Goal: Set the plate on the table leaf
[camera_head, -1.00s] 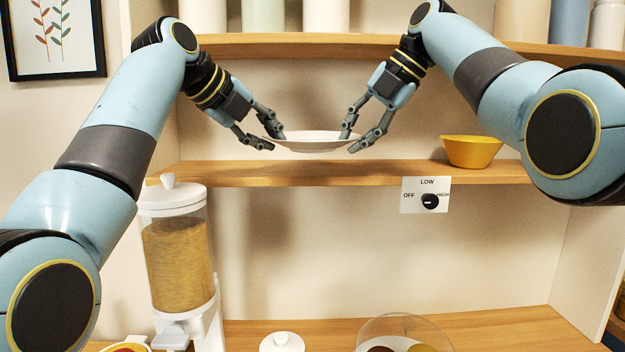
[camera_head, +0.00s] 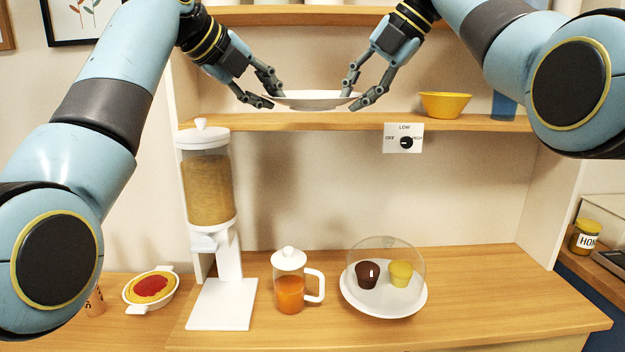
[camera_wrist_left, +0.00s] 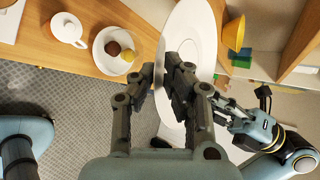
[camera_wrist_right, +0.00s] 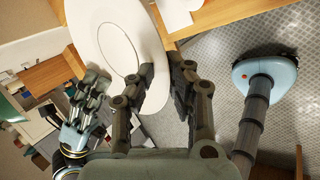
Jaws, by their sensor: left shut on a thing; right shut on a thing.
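The white plate (camera_head: 312,100) is held level between my two grippers, in front of the upper shelf. My left gripper (camera_head: 268,90) is shut on its left rim, and my right gripper (camera_head: 355,92) is shut on its right rim. The plate also shows in the left wrist view (camera_wrist_left: 196,25) and in the right wrist view (camera_wrist_right: 118,48), with fingers over its edge in each. I cannot make out a table leaf in these views; the wooden counter (camera_head: 470,290) lies below.
A yellow bowl (camera_head: 445,103) and a blue cup (camera_head: 503,106) stand on the shelf (camera_head: 330,122). On the counter are a cereal dispenser (camera_head: 208,185), a juice jug (camera_head: 289,285), a domed plate with cupcakes (camera_head: 385,300) and a pie dish (camera_head: 150,290). A honey jar (camera_head: 585,237) is far right.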

